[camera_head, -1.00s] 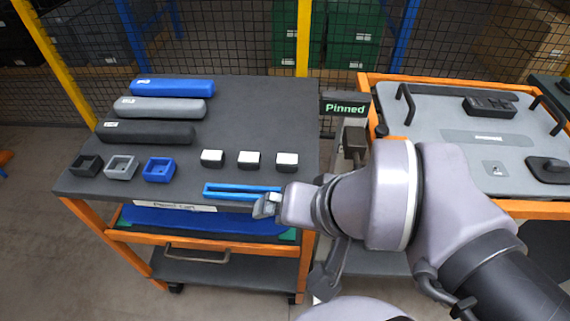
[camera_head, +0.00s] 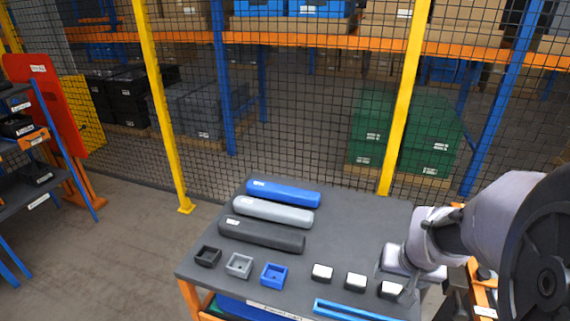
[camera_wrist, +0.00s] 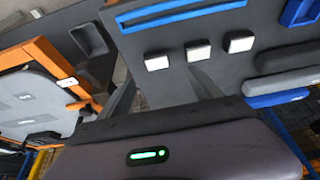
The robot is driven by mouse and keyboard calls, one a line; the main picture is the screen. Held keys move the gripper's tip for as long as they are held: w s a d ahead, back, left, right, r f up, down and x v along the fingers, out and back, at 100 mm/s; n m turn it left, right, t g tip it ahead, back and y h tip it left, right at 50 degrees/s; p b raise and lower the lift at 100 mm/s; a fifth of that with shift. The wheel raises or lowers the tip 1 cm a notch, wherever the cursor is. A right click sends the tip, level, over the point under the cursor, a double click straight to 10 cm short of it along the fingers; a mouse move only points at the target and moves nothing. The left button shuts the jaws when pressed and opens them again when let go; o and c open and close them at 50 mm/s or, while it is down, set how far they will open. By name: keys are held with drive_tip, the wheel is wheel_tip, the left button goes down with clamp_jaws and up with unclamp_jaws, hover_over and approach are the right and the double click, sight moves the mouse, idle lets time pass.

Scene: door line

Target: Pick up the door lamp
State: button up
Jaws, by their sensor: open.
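Three small black blocks with white tops, which look like the door lamps, stand in a row on the dark table (camera_head: 225,262): the left one (camera_head: 322,272), the middle one (camera_head: 355,281) and the right one (camera_head: 390,289). They also show in the wrist view, the row reversed, with the right one (camera_wrist: 157,62) at the left end. My gripper (camera_head: 383,273) is near the table's right side, above or beside the right block; the exact gap is unclear. In the wrist view my gripper (camera_wrist: 165,85) is open, its fingers apart with nothing between them.
A blue channel (camera_head: 350,311) lies at the front edge. Black (camera_head: 208,257), grey (camera_head: 239,265) and blue (camera_head: 274,275) square cups stand left of the blocks. Blue (camera_head: 284,193), grey (camera_head: 272,212) and black (camera_head: 262,235) bars lie behind. A mesh fence (camera_head: 300,130) stands behind the table.

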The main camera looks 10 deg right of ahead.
sight(392, 287)
drive_tip(key=b+x, duration=0.1)
drive_tip(key=x, duration=0.4)
drive_tip(key=shift+w+d+f+b, duration=0.1)
drive_tip(key=shift+f+b, duration=0.2)
drive_tip(key=shift+f, duration=0.05)
drive_tip(key=b+x, duration=0.2)
drive_tip(key=x, duration=0.1)
drive_tip(key=b+x, duration=0.1)
drive_tip(key=x, duration=0.1)
drive_tip(key=shift+s+d, duration=0.25)
drive_tip(key=shift+d, duration=0.05)
drive_tip(key=shift+w+f, duration=0.2)
drive_tip(key=shift+s+r, duration=0.1)
drive_tip(key=shift+r, duration=0.1)
drive_tip(key=shift+c, duration=0.6)
drive_tip(key=c, duration=1.3)
drive_tip(key=shift+r, duration=0.1)
